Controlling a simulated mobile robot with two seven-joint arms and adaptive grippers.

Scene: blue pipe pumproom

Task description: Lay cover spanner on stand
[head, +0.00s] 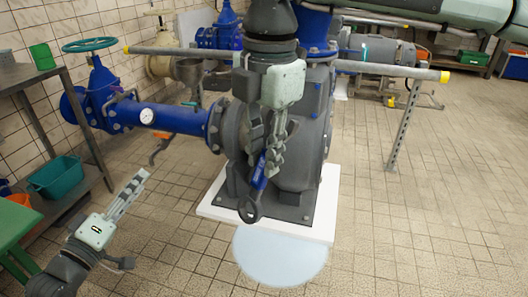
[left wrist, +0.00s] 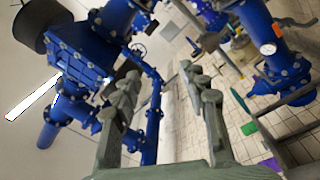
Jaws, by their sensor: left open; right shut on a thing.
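The cover spanner (head: 258,178) has a blue shaft and a dark ring end pointing down. My right gripper (head: 270,155) comes from the top of the head view and is shut on the spanner's upper part, holding it in front of the dark pump. The spanner's ring end appears over the pump's base and its upper end is hidden by the fingers. A pale blue round surface (head: 280,262) lies below; I cannot tell whether it is the stand. My left gripper (head: 140,180) is open and empty at lower left, away from the spanner; its spread fingers show in the left wrist view (left wrist: 195,80).
The pump stands on a white plinth (head: 318,222). A blue pipe with a gauge (head: 146,115) runs left to a valve with a teal handwheel (head: 90,44). A shelf with a teal bin (head: 56,177) and a green tabletop (head: 14,224) stand at left.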

